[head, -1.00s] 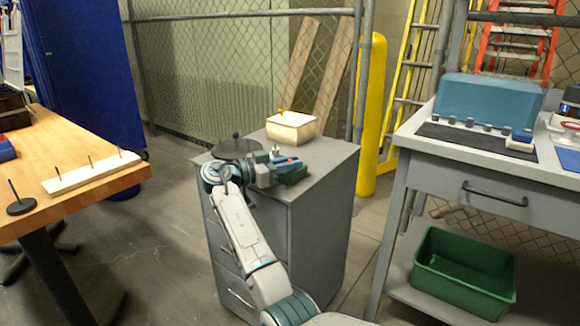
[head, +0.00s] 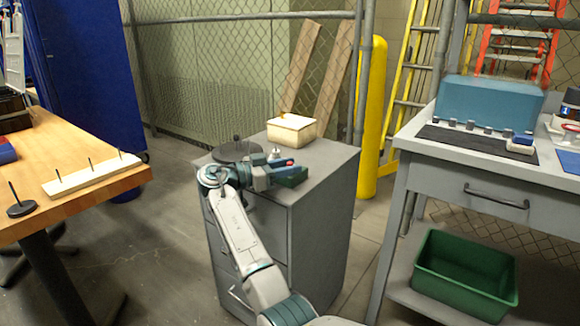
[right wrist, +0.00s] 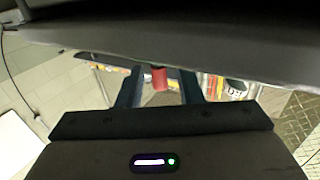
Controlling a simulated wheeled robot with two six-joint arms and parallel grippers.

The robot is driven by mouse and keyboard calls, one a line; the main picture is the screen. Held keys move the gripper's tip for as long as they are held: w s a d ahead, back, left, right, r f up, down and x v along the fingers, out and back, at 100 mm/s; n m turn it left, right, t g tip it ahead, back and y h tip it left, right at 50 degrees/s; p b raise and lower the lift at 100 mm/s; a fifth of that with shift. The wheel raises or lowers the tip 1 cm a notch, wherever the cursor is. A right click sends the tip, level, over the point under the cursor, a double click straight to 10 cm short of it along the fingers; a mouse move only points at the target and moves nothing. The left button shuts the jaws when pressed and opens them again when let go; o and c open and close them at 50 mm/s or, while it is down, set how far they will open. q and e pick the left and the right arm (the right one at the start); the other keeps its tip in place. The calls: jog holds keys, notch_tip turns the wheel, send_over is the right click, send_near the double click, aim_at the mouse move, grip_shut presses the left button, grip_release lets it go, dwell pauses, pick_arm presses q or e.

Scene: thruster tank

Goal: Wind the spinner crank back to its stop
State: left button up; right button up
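My right gripper (head: 288,168) is over the front right of the grey cabinet top. In the right wrist view its two bluish fingers (right wrist: 159,88) stand apart, with gaps beside a small red grip (right wrist: 158,78) between them. The red grip also shows in the head view (head: 290,161), above a dark green block (head: 292,177). It looks like the crank's handle, but my gripper hides the crank arm, so its angle cannot be told. A dark round disc (head: 228,154) with an upright knob lies behind my wrist. My left gripper is not in view.
A cream box (head: 290,131) with a small brass piece stands at the cabinet's back, and a silver knob (head: 276,153) is close to my gripper. The cabinet's right top (head: 325,165) is clear. A wooden bench (head: 90,195) is left, a grey workbench (head: 450,165) right.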

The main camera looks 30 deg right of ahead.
jog(key=w+a, duration=0.1)
jog(key=a, duration=0.9)
jog(key=shift+w, duration=0.15)
